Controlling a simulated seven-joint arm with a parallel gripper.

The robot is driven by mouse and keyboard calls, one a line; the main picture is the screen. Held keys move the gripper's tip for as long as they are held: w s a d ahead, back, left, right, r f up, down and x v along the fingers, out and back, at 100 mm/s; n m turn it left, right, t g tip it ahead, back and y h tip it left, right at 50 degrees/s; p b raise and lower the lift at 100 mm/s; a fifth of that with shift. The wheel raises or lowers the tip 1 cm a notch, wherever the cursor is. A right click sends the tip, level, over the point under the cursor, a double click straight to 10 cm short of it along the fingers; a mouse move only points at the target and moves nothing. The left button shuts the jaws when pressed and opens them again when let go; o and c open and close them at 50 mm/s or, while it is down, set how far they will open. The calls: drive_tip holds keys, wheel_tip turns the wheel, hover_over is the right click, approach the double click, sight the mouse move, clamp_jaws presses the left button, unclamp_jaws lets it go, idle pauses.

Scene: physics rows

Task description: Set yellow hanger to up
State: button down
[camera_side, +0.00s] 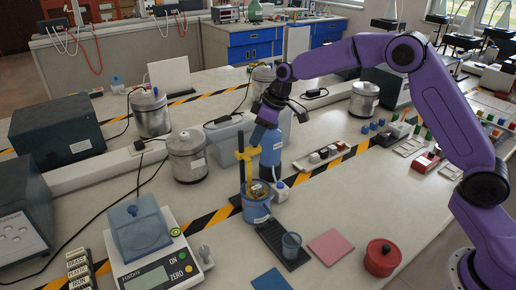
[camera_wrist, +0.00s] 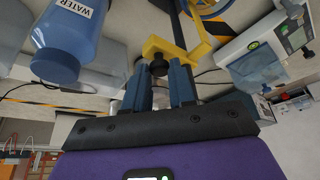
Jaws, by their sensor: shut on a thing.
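The yellow hanger (camera_side: 242,154) stands upright on a dark post above a blue cup (camera_side: 257,211) in the side view. In the wrist view, the yellow hanger (camera_wrist: 172,46) is at the top centre, with a black knob (camera_wrist: 158,68) at its near end. My gripper (camera_side: 259,132) reaches down to the hanger's top from the upper right. In the wrist view, my gripper (camera_wrist: 161,78) has its two blue fingers on either side of the knob and is shut on it. The exact contact is partly hidden by the fingers.
A blue water bottle (camera_side: 271,157) stands close behind the hanger. A balance (camera_side: 152,250) is at the front left. A dark tray (camera_side: 270,235) with a small blue beaker (camera_side: 291,245), a pink pad (camera_side: 330,246) and a red pot (camera_side: 382,257) lie in front.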

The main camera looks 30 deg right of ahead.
drive_tip(key=shift+r, duration=1.95)
drive_tip(key=c, duration=0.9)
unclamp_jaws()
drive_tip(key=shift+c, duration=0.2)
drive_tip(key=v, duration=1.7)
drive_tip(key=shift+r, duration=0.15)
drive_tip(key=shift+s, duration=0.1)
